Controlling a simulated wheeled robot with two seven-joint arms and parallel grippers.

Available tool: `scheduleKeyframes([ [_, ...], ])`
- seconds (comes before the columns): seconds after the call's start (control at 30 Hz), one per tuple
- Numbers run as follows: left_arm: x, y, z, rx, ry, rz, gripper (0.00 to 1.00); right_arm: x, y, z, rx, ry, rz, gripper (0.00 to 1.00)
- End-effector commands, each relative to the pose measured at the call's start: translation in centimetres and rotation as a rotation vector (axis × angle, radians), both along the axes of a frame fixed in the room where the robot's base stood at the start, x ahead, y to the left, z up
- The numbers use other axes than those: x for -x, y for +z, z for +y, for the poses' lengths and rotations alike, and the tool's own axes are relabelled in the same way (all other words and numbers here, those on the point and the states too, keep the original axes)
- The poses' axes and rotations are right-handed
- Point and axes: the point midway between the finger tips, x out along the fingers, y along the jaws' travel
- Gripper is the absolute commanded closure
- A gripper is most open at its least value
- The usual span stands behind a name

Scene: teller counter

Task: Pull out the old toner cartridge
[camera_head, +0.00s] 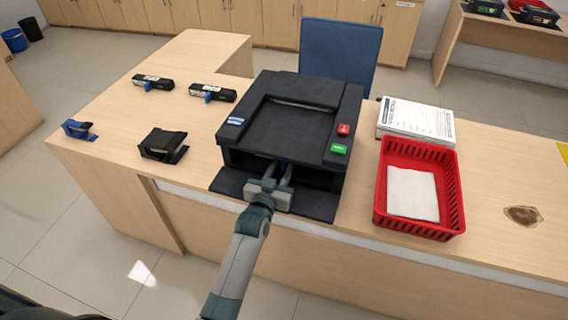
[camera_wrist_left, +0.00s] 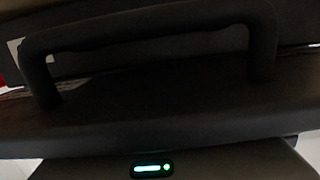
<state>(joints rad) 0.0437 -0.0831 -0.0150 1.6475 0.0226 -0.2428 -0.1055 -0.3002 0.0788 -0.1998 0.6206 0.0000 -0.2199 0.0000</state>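The black printer (camera_head: 300,130) stands on the counter with its front flap (camera_head: 233,182) folded down and a dark opening above it. My left gripper (camera_head: 279,172) reaches over the flap into this opening. The left wrist view is very dark: a curved black bar (camera_wrist_left: 150,30) and a green light (camera_wrist_left: 152,169) show, but no fingertips. My right gripper is not in view.
Two black cartridges with blue tabs (camera_head: 153,82) (camera_head: 213,92) lie at the back left. A black holder (camera_head: 163,146) and a blue holder (camera_head: 78,130) stand nearer. A red basket (camera_head: 450,205) and stacked papers (camera_head: 415,120) are right of the printer. A blue chair (camera_head: 340,50) is behind.

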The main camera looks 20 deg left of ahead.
Motion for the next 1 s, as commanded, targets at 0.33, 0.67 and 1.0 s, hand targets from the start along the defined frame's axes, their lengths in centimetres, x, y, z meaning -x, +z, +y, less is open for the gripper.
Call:
scheduleKeyframes([
  [0.33, 0.0, 0.0, 0.0, 0.0, 0.0, 0.0, 1.0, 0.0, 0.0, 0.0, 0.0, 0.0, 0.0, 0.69],
  [0.67, 0.0, 0.6, 0.0, 0.0, 0.0, -0.004, 1.0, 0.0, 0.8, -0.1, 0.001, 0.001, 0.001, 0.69],
  [1.0, 0.5, 0.7, 0.0, 0.0, 0.0, -0.003, 1.0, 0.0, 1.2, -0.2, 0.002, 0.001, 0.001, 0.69],
])
